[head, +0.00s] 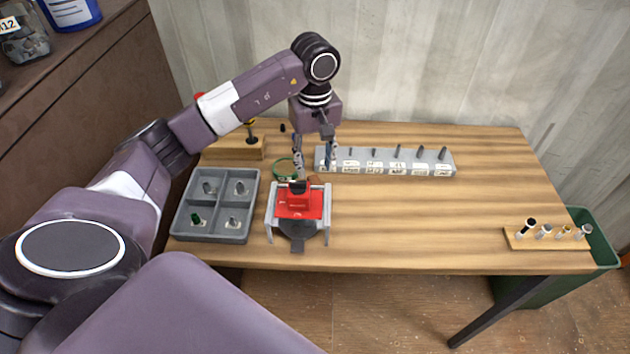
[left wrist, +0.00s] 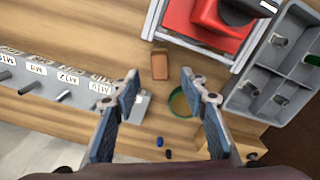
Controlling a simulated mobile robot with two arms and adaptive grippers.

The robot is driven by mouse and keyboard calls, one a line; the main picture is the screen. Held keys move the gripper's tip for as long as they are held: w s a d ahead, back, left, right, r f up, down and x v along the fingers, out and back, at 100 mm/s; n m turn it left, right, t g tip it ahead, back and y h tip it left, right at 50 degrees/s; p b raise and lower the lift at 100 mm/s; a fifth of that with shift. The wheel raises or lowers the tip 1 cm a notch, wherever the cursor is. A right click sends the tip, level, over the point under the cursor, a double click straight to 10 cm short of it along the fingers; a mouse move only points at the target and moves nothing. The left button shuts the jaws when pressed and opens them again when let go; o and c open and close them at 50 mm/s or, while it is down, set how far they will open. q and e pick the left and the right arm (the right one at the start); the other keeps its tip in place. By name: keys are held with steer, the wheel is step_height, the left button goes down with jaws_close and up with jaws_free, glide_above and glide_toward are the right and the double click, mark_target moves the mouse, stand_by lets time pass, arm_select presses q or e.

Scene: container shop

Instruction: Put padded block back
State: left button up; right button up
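A small brown block (left wrist: 160,64), which may be the padded block, lies on the wooden table in the left wrist view. It is beyond the fingertips and close to the grey frame with the red piece. My right gripper is not in view.
A grey rack (head: 385,169) with labelled pins stands behind. A green ring (left wrist: 180,104) lies near the left gripper. A grey compartment tray (head: 213,239) is left of the frame. A wooden holder (head: 550,240) is at the right edge. The table's middle right is clear.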

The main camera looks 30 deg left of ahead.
mark_target(315, 181)
arm_select(q)
step_height(315, 181, up, 5)
steer(key=shift+r+b, duration=0.15)
steer(key=shift+b, duration=0.35)
